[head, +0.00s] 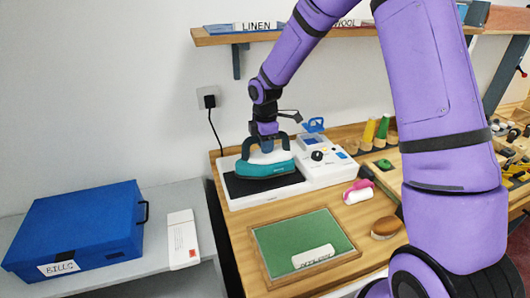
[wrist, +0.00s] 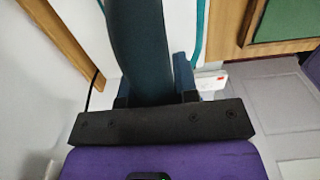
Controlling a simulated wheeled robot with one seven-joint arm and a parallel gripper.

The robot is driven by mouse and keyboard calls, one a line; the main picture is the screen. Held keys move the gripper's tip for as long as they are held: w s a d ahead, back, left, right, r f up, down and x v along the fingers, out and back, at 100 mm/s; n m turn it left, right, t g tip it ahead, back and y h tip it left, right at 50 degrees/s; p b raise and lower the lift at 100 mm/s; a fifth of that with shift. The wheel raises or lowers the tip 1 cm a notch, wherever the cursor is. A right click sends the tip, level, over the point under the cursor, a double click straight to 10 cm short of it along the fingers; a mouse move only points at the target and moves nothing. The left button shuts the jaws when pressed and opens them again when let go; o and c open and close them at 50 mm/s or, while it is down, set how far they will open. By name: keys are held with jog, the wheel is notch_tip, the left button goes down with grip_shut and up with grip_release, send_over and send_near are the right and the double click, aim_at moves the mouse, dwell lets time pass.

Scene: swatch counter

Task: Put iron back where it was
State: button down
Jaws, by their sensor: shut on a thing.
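The iron (head: 265,165) is teal with a white upper part and a dark handle. In the head view it is on or just above the black plate of a white base unit (head: 237,199); I cannot tell whether it touches. My gripper (head: 268,143) is over the iron from above and is shut on its handle. In the wrist view the dark handle (wrist: 138,50) runs between the fingers (wrist: 157,88), with the iron's white and teal body partly visible behind it. The iron's underside is hidden.
A green board in a wooden frame (head: 262,262) lies in front, with a white labelled block (head: 313,256) on it. A pink and white roller (head: 358,192) and a brown brush (head: 386,227) lie to the right. A blue box (head: 75,230) stands on the grey surface at left.

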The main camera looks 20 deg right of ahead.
jog(key=shift+w+d, duration=0.1)
jog(key=shift+w, duration=0.2)
jog(key=shift+f, duration=1.75)
jog(key=shift+f, duration=0.15)
jog(key=c, duration=0.9)
grip_release()
